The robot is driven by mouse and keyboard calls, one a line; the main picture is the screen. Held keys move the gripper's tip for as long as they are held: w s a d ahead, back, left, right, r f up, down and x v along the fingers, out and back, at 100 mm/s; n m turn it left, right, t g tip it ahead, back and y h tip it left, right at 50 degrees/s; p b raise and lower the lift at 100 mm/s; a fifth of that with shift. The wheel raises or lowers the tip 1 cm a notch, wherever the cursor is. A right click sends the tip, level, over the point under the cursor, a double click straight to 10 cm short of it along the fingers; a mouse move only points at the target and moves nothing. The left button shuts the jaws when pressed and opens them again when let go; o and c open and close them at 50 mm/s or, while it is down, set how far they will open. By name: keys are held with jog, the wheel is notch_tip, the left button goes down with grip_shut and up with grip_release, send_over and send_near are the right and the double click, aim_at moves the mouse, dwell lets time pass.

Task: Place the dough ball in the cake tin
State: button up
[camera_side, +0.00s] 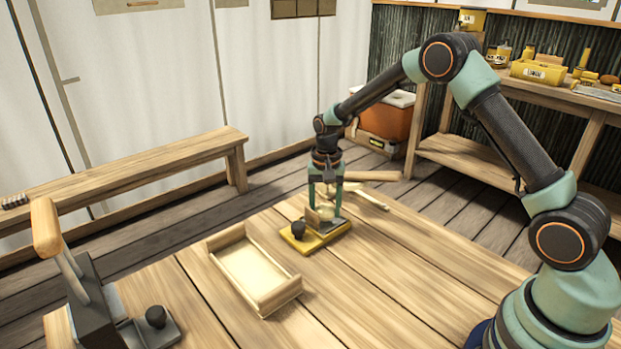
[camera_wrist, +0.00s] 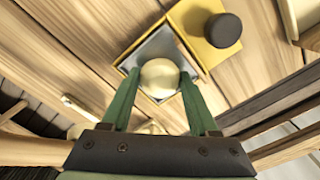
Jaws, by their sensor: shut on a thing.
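A round cream dough ball (camera_wrist: 159,77) sits between the two green fingers of my gripper (camera_wrist: 159,84) in the wrist view, with a finger against each side. In the side view my gripper (camera_side: 326,208) points down over the far part of the table, and the ball is hard to make out between the fingers. Behind the ball in the wrist view is a grey metal plate (camera_wrist: 152,47) beside a yellow base; whether the ball touches it I cannot tell. No clear cake tin shows. A shallow wooden tray (camera_side: 285,293) lies left of my gripper, nearer the camera.
The yellow base (camera_side: 316,241) with a black knob (camera_side: 298,230) stands at my gripper. Light wooden pieces (camera_side: 372,176) lie just behind. A dark device with a wooden handle (camera_side: 46,228) stands at the left front. The table right of the tray is clear.

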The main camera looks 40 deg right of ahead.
aim_at(325, 214)
jog(key=shift+f, duration=0.3)
jog(key=shift+f, duration=0.15)
jog(key=o, duration=1.1)
notch_tip(325, 214, up, 12)
jog(key=s+a+r+n+t, duration=0.2)
jog(key=s+r+n, duration=0.2)
jog(key=s+r, duration=0.5)
jog(key=s+n+t, duration=0.1)
jog(key=s, duration=0.2)
jog(key=s+a+r+n+t, duration=0.1)
jog(key=s+n, duration=0.1)
jog(key=s, duration=0.2)
jog(key=s+n+t, duration=0.1)
jog(key=s+n, duration=0.1)
jog(key=s, duration=0.2)
jog(key=shift+s+a+r+t, duration=0.25)
jog(key=shift+a+t, duration=0.05)
jog(key=shift+a, duration=0.05)
